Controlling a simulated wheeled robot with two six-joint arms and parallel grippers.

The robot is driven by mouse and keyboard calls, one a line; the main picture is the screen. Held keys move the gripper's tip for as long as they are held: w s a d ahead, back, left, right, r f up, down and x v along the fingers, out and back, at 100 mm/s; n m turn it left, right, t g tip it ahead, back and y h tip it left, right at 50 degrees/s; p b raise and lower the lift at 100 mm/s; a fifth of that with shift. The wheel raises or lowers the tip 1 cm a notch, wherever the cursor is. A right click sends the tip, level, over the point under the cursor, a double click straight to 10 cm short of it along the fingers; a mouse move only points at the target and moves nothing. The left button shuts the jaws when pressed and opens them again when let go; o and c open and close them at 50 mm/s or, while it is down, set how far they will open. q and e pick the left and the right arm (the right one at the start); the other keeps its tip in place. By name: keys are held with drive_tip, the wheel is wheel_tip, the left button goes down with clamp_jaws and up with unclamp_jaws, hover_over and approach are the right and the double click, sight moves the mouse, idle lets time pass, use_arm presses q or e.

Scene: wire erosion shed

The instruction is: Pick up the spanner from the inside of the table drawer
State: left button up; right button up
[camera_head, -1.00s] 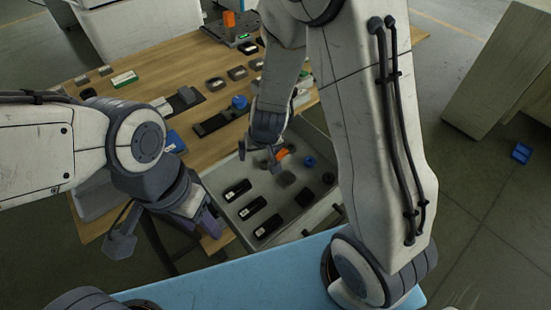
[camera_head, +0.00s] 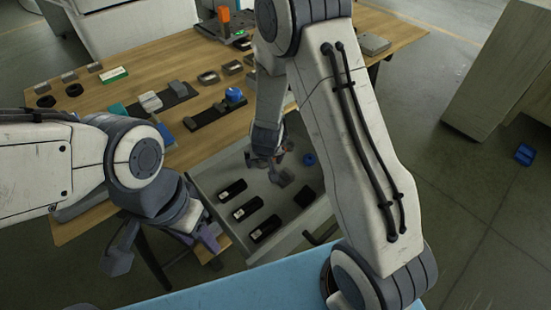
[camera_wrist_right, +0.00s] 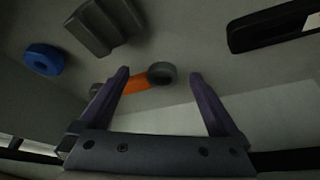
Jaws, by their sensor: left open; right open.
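The spanner (camera_wrist_right: 136,83) has an orange handle and a dark grey ring end, and lies in the open table drawer (camera_head: 284,231). In the right wrist view its ring end shows between my finger tips, and the left finger overlaps its handle. In the head view my right gripper mostly hides it. My right gripper (camera_head: 266,163) points down into the drawer's far part; its open, empty fingers also show in the right wrist view (camera_wrist_right: 158,77). I cannot tell its height above the spanner. My left gripper (camera_head: 207,240) is open, beside the drawer's left side.
The drawer also holds several black blocks (camera_head: 248,208), a grey block (camera_wrist_right: 105,24) and a blue ring (camera_wrist_right: 43,59). The wooden table (camera_head: 215,145) above carries many small parts. A light blue surface (camera_head: 240,293) lies in front. A cabinet (camera_head: 497,75) stands at the right.

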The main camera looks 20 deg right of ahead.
drive_tip(key=shift+w+f, duration=0.1)
clamp_jaws()
idle(0.4)
